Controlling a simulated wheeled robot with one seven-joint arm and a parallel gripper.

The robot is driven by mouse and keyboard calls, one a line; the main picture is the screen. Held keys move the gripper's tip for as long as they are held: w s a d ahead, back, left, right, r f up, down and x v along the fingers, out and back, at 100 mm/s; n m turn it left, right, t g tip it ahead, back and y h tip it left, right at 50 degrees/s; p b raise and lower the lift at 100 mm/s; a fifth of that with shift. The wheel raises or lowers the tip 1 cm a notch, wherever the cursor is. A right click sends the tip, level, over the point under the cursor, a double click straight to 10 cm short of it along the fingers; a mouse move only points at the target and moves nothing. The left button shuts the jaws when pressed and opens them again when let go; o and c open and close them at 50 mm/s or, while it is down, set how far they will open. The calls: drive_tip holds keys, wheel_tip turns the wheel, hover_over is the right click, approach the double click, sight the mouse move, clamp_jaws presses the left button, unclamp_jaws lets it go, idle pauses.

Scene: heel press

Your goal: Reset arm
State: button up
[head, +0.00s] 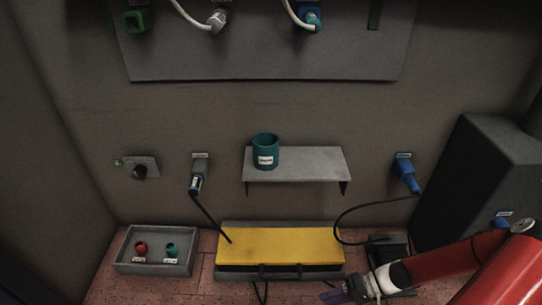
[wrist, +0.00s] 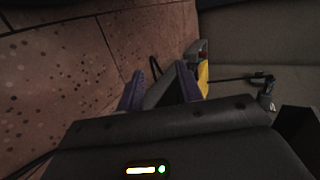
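My red arm reaches in from the lower right in the head view. My gripper (head: 340,294) is low, just in front of the right end of the yellow-topped press (head: 280,246). In the wrist view the two purple fingertips of my gripper (wrist: 163,76) stand apart. A dark grey shape shows between and beyond the fingers, and I cannot tell what it is. I see nothing clearly held. A yellow edge of the press (wrist: 203,76) shows just right of the fingers.
A grey tray (head: 122,266) with small red and teal pieces sits at left. A shelf (head: 320,165) holds a teal cup (head: 265,151). Blue (head: 407,172) and grey (head: 196,178) cabled plugs hang on the wall. A dark box (head: 480,180) stands at right, near my arm.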

drive_tip(key=w+d+r+h, duration=0.1)
drive_tip(key=d+r+h, duration=0.2)
drive_tip(key=r+h, duration=1.2)
drive_tip(key=s+a+r+t+p, duration=0.1)
drive_tip(key=r+p, duration=0.3)
drive_tip(key=r, duration=0.8)
drive_tip(key=s+a+r+t+y+p, duration=0.1)
drive_tip(key=s+a+r+t+p, duration=0.1)
drive_tip(key=r, duration=1)
drive_tip(key=s+a+r+t+y+p, duration=0.1)
drive_tip(key=s+r+p, duration=0.4)
drive_tip(key=r, duration=0.8)
drive_tip(key=a+t+p, duration=0.1)
drive_tip(key=t+p, duration=0.1)
drive_tip(key=shift+s+m+t, duration=0.15)
drive_tip(key=shift+m+t, duration=0.15)
drive_tip(key=shift+a, duration=0.1)
